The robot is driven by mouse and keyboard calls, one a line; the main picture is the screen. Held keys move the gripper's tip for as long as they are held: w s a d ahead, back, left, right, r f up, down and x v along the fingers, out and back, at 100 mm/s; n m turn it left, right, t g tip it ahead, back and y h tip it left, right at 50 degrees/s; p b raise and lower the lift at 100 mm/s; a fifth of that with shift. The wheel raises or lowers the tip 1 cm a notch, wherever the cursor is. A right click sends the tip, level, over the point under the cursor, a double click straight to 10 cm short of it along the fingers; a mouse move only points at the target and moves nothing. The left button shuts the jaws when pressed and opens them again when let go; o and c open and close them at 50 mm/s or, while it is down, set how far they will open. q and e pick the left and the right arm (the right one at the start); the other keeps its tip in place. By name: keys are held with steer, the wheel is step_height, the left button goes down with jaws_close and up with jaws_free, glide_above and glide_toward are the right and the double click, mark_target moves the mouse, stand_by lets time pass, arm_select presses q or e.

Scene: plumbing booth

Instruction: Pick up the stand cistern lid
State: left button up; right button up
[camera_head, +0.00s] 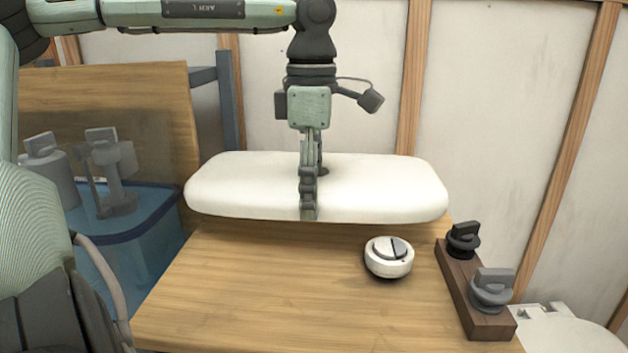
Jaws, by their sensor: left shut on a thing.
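The cistern lid (245,190) is a long white slab with rounded ends, in the middle of the head view. My left gripper (309,200) comes down from above and is shut on the lid at about its middle, one finger in front of it. The lid looks level and appears held above the back part of the wooden table; the exact gap below it is hard to tell. The second finger is partly hidden behind the lid's near face. My right gripper is not in view.
A round white push button (389,258) sits on the wooden table (260,300). A dark wooden block (473,300) with a black and a grey fitting stands at the right edge. A blue bin (125,255) with grey parts is at left. The table's front middle is clear.

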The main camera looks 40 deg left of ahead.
arm_select(q)
steer(key=s+d, duration=0.8)
steer(key=s, duration=0.2)
steer(key=shift+d+b, duration=0.2)
steer(key=shift+b, duration=0.2)
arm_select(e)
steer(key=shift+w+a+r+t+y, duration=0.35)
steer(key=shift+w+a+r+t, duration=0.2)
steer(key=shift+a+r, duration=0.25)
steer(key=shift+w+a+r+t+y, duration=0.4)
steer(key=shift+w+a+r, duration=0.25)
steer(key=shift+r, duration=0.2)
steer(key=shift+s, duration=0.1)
